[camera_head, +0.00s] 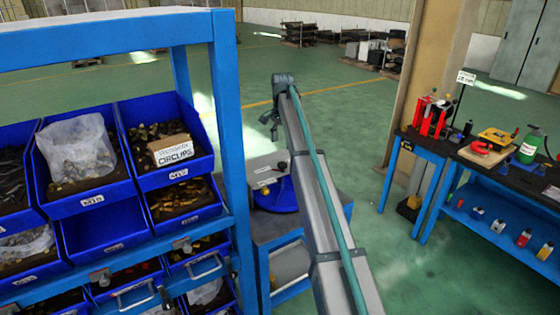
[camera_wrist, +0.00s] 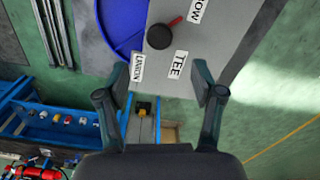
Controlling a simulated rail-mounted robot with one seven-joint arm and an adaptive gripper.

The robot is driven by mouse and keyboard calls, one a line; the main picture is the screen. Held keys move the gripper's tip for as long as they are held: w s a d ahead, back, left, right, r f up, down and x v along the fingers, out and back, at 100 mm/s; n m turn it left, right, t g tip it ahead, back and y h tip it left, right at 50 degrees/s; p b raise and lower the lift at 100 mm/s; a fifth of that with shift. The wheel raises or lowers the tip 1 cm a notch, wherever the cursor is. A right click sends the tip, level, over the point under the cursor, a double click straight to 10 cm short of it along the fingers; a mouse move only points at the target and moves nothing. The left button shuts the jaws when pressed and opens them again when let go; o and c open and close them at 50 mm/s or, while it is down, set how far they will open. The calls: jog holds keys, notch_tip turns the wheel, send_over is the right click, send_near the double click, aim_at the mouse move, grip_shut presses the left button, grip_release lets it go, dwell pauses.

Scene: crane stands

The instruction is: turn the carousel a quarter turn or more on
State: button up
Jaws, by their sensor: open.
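The carousel (camera_head: 275,195) is a blue round thing on a blue stand beside the shelf rack, partly hidden by my arm. In the wrist view its blue part (camera_wrist: 120,22) shows at the top, next to a pale grey plate (camera_wrist: 222,38) with labels reading "UNION", "TEE" and one partly cut off ending in "OW". A black round knob with a red handle (camera_wrist: 160,36) stands near the plate's edge. My gripper (camera_wrist: 160,75) is open and empty, its fingers spread below the knob in the picture. In the head view my gripper (camera_head: 270,118) appears above and beyond the carousel.
A blue shelf rack (camera_head: 226,130) with bins of parts stands close on the left. Workbenches (camera_head: 425,150) with red tools, a green bottle and other items stand at the right, by a tan post (camera_head: 421,80). Green floor (camera_head: 340,100) lies open behind.

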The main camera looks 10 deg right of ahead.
aim_at(282, 164)
notch_tip(282, 164, down, 10)
jog(key=p, duration=0.2)
jog(key=shift+r+p, duration=0.2)
jog(key=shift+p, duration=0.2)
jog(key=shift+d, duration=0.1)
grip_shut()
